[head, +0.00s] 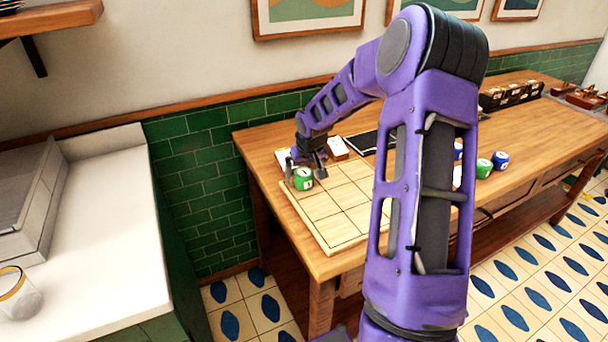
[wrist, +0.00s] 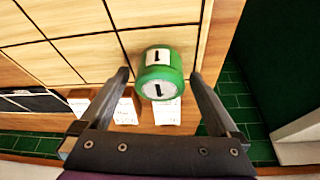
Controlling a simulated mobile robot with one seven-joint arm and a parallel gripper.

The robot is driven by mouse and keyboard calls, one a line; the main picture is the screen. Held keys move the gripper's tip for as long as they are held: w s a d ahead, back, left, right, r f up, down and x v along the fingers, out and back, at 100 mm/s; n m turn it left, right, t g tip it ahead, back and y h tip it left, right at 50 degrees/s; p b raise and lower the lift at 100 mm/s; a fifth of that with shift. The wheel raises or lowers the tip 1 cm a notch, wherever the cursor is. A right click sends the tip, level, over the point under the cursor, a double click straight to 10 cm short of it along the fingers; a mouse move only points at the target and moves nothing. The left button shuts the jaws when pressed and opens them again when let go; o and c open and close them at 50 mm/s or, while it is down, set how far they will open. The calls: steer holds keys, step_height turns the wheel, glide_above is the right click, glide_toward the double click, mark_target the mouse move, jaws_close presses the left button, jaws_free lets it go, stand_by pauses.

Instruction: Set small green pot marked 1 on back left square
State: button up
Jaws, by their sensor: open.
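The small green pot marked 1 (head: 303,180) stands upright on the back left corner square of the light wooden gridded board (head: 330,232). In the wrist view the pot (wrist: 160,72) shows a white lid and label, each with a 1. My gripper (head: 305,170) is open, with one finger on each side of the pot. In the wrist view, gaps show between the pot and both fingertips (wrist: 160,75). The pot's base is hidden from the wrist camera.
Another green pot (head: 484,168) and a blue pot (head: 501,160) stand right of my arm, which hides part of the board and more pots. White cards (head: 337,148) and a dark tray (head: 372,142) lie behind the board. A rack (head: 510,95) stands farther right.

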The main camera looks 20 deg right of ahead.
steer(key=v, duration=1.2)
steer(key=shift+p, duration=0.4)
steer(key=shift+r, duration=0.15)
